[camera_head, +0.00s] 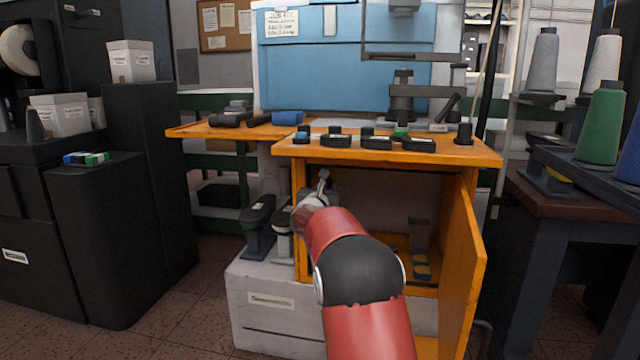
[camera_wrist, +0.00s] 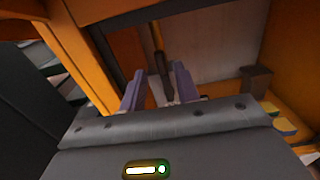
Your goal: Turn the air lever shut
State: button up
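In the wrist view my gripper (camera_wrist: 158,80) has its two purple fingers apart, reaching into the orange cabinet. A slim dark lever (camera_wrist: 158,42) stands upright just beyond the fingers, and its lower part shows in the gap between them. I cannot tell whether either finger touches it. This looks like the air lever; its pivot and fitting are not clearly seen. In the head view my red and black arm reaches to the cabinet's left side and hides most of the gripper. A small grey upright piece (camera_head: 323,180) shows there, too small to identify surely.
The orange cabinet (camera_head: 386,157) has its door (camera_head: 463,270) open to the right. Inside at the right are a dark post (camera_head: 419,235) and blue and yellow pieces (camera_head: 422,268). Shoe lasts stand at the left on a grey box (camera_head: 262,297). Several dark items line the cabinet top.

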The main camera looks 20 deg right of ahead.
aim_at(329, 183)
jog(key=shift+p+x, duration=0.95)
jog(key=shift+x, duration=2.2)
grip_shut()
